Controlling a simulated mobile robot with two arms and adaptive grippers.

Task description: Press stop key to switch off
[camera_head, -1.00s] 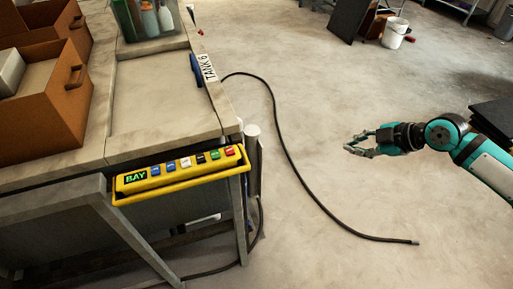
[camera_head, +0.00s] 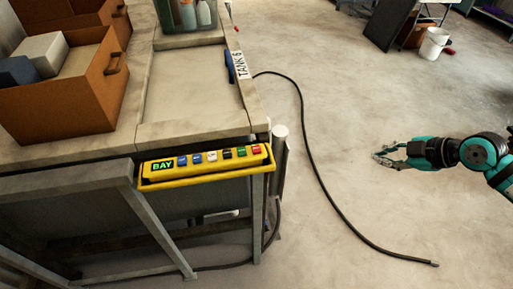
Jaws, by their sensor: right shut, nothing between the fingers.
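A yellow control box (camera_head: 205,168) hangs along the front edge of the bench. It has a green-lit display reading BAY (camera_head: 163,166) at its left end. A row of keys runs to the right of it: blue, white, black, green, and a red key (camera_head: 257,149) at the right end. Key labels are too small to read, so I cannot tell which one says stop. My right gripper (camera_head: 378,156) is shut and empty, out over the floor to the right of the box, well apart from it. My left gripper is not in view.
The bench top (camera_head: 190,85) carries brown boxes (camera_head: 68,100) at left and a clear bin (camera_head: 192,17) of bottles at the back. A black hose (camera_head: 316,165) lies on the floor. A white bucket (camera_head: 434,43) stands far right.

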